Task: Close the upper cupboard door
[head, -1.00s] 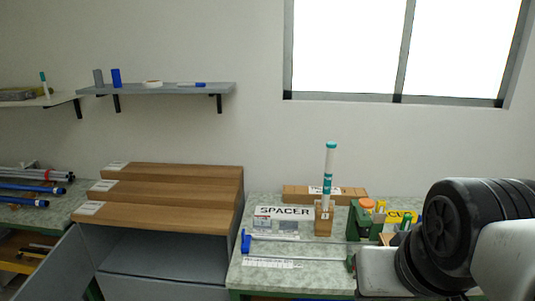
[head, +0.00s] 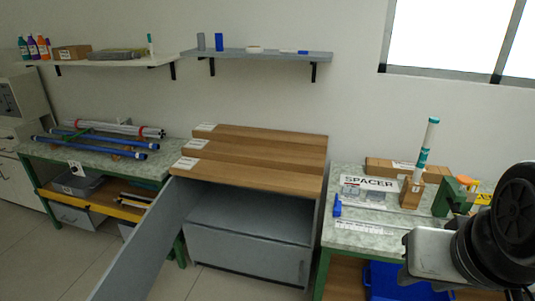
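The cupboard (head: 315,235) is a grey cabinet with stepped wooden boards on top, in the middle of the head view. Its upper door (head: 145,245) is a grey panel that stands wide open at the left side, swung out toward me. Its lower end is cut off by the bottom edge of the picture. The upper compartment (head: 255,212) is open and looks empty. The lower door (head: 250,257) below it is shut. Part of my arm shows at the far right, in front of the right bench. My gripper's fingertips are not in view.
A bench (head: 365,236) stands right of the cupboard, with a SPACER sign (head: 368,184), a white and teal tube and a blue bin (head: 395,282) below. Left is a bench with rods (head: 95,150). Shelves (head: 255,54) hang above. Floor (head: 60,270) is free at the lower left.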

